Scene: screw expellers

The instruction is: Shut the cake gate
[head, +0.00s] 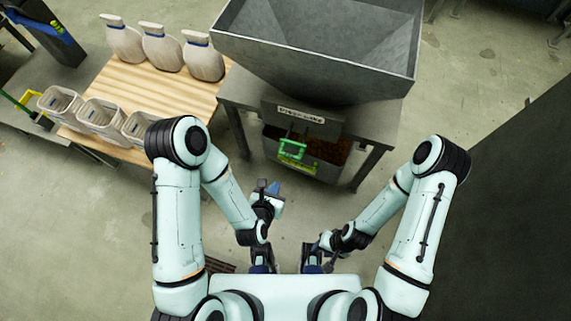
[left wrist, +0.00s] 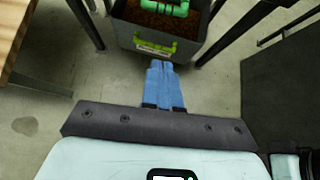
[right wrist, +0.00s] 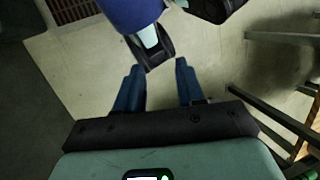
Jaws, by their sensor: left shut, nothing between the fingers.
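The cake gate's bright green handle (head: 292,148) is on the front of the grey machine, below a label plate. It also shows at the top edge of the left wrist view (left wrist: 168,8). The gate's plate cannot be made out. Below is a grey bin (left wrist: 190,45) of brown cake with a yellow-green handle (head: 297,168). My left gripper (head: 273,187) is shut and empty, in front of and apart from the bin; its blue fingers (left wrist: 165,66) point towards it. My right gripper (right wrist: 156,70) is open and empty, close to my body.
A grey hopper (head: 320,45) tops the machine, whose dark legs flank the bin. A wooden table (head: 160,95) at the left holds white sacks (head: 162,48) and clear containers (head: 100,115). The floor between my arms and the machine is clear.

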